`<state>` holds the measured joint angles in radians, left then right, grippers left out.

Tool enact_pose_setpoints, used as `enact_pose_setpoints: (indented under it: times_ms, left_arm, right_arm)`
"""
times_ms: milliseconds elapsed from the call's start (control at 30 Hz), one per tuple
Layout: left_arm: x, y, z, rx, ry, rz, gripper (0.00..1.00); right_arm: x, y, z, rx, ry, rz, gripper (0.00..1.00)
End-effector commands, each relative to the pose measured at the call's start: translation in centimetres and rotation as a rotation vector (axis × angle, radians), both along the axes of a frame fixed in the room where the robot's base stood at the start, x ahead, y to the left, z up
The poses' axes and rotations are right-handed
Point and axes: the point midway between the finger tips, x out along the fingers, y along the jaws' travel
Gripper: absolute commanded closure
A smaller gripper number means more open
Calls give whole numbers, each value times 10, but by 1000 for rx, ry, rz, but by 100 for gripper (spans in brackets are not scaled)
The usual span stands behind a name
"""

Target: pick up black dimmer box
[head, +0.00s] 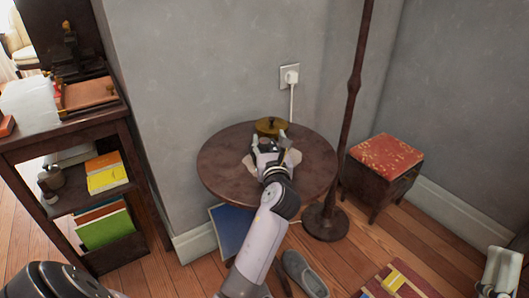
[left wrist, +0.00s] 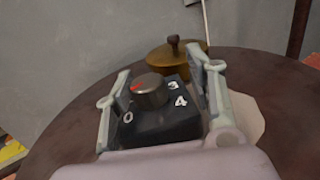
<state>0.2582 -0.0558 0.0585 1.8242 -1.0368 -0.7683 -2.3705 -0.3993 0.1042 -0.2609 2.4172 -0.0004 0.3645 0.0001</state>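The black dimmer box (left wrist: 160,125) has a round grey knob with a red mark and white numbers on top. It sits on the round dark wooden table (head: 225,165). My left gripper (head: 269,138) is over the table with its fingers spread. In the left wrist view, the gripper (left wrist: 162,85) has one finger on each side of the box, close to its sides. I see no clear grip on it. In the head view the gripper mostly hides the box. Part of what looks like my right gripper (head: 499,270) shows at the right edge.
A lidded brass pot (head: 271,126) stands just behind the box; it also shows in the left wrist view (left wrist: 175,60). A pale flat piece (left wrist: 246,118) lies beside the box. A lamp pole (head: 352,90), red-topped stool (head: 386,155) and bookshelf (head: 70,160) stand around the table.

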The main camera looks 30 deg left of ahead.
Motion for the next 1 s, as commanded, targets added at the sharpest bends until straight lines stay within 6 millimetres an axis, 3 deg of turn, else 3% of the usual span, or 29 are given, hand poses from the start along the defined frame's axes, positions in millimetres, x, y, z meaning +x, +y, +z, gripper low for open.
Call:
enact_pose_setpoints:
  times_ms: [533,867,1000]
  left_arm:
    - [0,0,0,1,1,0,88]
    - [0,0,3,0,0,0,88]
    - [0,0,10,1,-1,0,88]
  right_arm:
    - [0,0,0,0,1,0,60]
    - [3,1,-1,-5,19,-1,60]
    - [14,2,-14,-32,112,-5,60]
